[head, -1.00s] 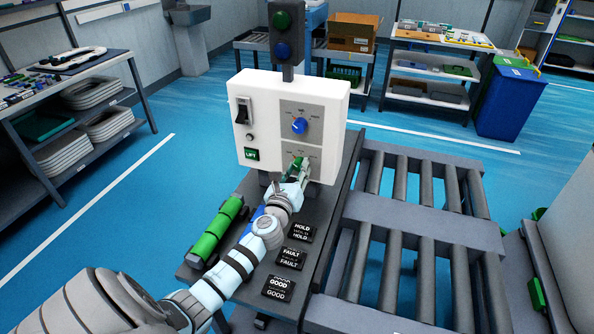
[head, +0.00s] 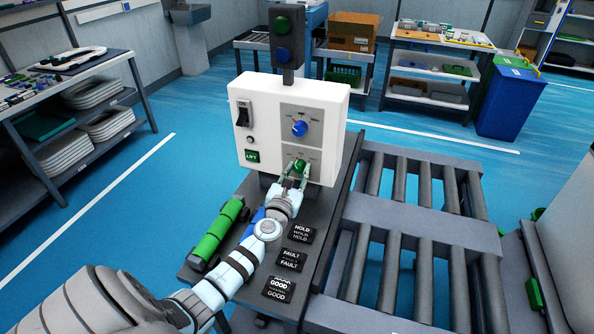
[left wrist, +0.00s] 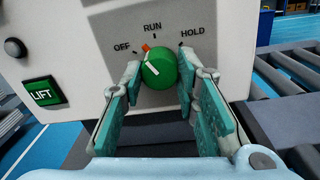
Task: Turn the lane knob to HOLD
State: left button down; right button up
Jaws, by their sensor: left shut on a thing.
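The green lane knob (left wrist: 159,70) sits on a grey panel labelled OFF, RUN and HOLD in the left wrist view. My left gripper (left wrist: 159,78) is shut on the knob, one teal finger on each side. The head view shows my left gripper (head: 293,173) at the green knob (head: 299,166) low on the white control box (head: 259,95). My right gripper is not in view.
A blue knob (head: 299,128) is above the green one. A black rocker switch (head: 242,113) and green LIFT button (head: 252,156) are to the left. HOLD, FAULT and GOOD plates (head: 302,233) lie beside my arm. A roller conveyor (head: 405,225) is at right.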

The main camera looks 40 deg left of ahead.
pick_arm(q)
jog(key=m+p, duration=0.1)
jog(key=m, duration=0.3)
jog(key=shift+m, duration=0.3)
jog(key=m, duration=0.3)
jog(key=shift+m+p, duration=0.4)
jog(key=m+p, duration=0.1)
jog(key=m, duration=0.3)
jog(key=shift+s+a+m+h, duration=0.1)
jog(key=shift+m+h, duration=0.2)
jog(key=shift+m+p, duration=0.5)
jog(key=shift+m, duration=1.6)
jog(key=c, duration=1.2)
grip_release()
jog(key=shift+c, duration=0.2)
